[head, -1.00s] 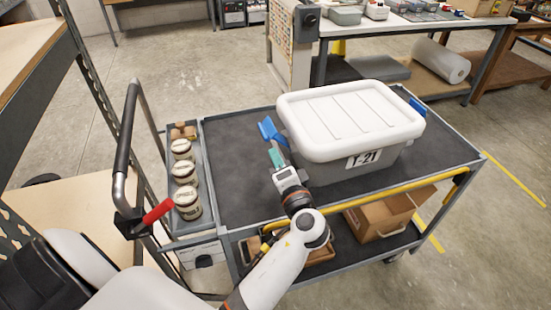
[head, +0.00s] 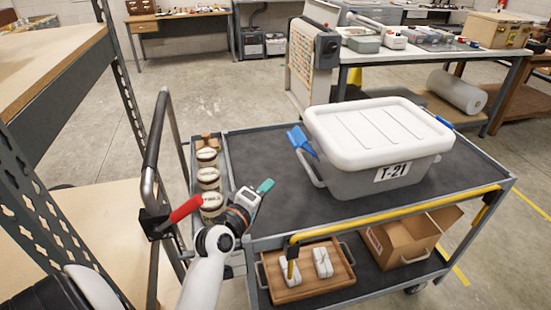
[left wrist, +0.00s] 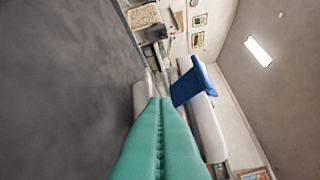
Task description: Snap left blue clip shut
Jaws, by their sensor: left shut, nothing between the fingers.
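A grey box (head: 375,182) with a white lid (head: 380,130) and a T-21 label stands on the cart's top. Its left blue clip (head: 301,141) sticks out and up from the left end, tilted away from the lid. A right blue clip (head: 444,121) shows partly at the far end. My left gripper (head: 265,186), with green fingers, is shut and empty, left of the box and apart from the clip. In the left wrist view the closed fingers (left wrist: 160,103) point toward the blue clip (left wrist: 190,85) beside the white lid (left wrist: 208,128). My right gripper is out of view.
Several labelled jars (head: 209,178) stand in the cart's left side tray. A red-gripped lever (head: 185,209) and the black push handle (head: 157,130) rise at the left. A yellow rail (head: 400,212) runs along the front. The dark cart top (head: 260,150) left of the box is clear.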

